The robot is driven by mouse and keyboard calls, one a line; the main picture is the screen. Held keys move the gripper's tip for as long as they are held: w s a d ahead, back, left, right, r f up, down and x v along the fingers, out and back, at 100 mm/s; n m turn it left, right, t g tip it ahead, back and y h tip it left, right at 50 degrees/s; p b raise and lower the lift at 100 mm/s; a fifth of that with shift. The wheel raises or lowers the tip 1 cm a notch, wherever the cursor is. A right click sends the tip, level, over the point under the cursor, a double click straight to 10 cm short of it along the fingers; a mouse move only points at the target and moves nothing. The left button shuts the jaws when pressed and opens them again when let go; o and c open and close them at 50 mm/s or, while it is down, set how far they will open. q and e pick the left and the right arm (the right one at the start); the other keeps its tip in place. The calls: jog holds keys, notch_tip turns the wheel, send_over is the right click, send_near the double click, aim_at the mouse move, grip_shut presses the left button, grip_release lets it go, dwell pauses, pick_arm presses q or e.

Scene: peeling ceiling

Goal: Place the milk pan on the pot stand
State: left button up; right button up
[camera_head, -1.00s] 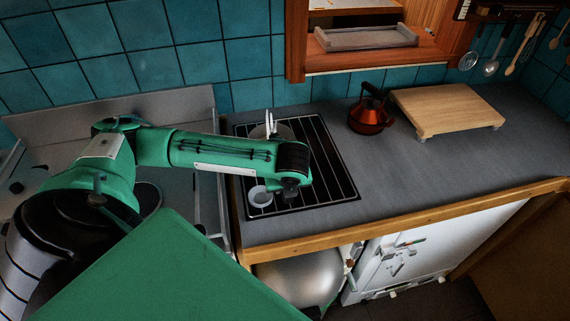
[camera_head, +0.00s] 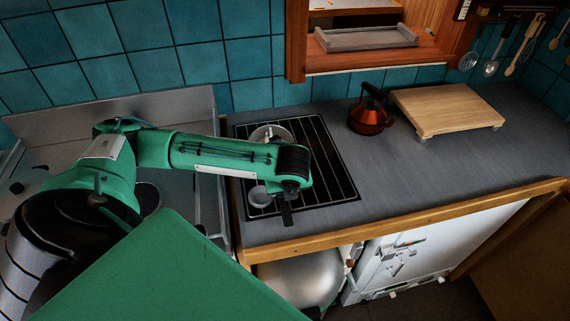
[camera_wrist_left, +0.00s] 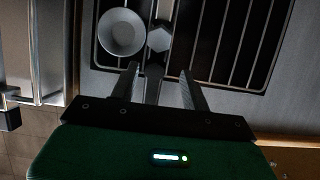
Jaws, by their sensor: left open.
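A pale round pan (camera_head: 262,133), probably the milk pan, sits at the back left of a black barred rack (camera_head: 335,170), which I take as the pot stand. My left arm hides the pan's front, and I cannot see its handle clearly. My left gripper (camera_head: 287,210) is over the rack's front part, pointing down. In the left wrist view my left gripper (camera_wrist_left: 158,70) is open, with its fingers apart and a dark bar between them that I cannot identify. My right gripper is not in view.
A small grey bowl (camera_head: 260,195) stands at the rack's front left; it also shows in the wrist view (camera_wrist_left: 122,32) beside a pale six-sided piece (camera_wrist_left: 159,38). A red kettle (camera_head: 370,116) and wooden board (camera_head: 445,105) stand to the right. The counter (camera_head: 430,170) front is clear.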

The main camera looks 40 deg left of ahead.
pick_arm(q)
jog(key=b+v, duration=0.1)
jog(key=v, duration=1)
jog(key=shift+b, duration=0.3)
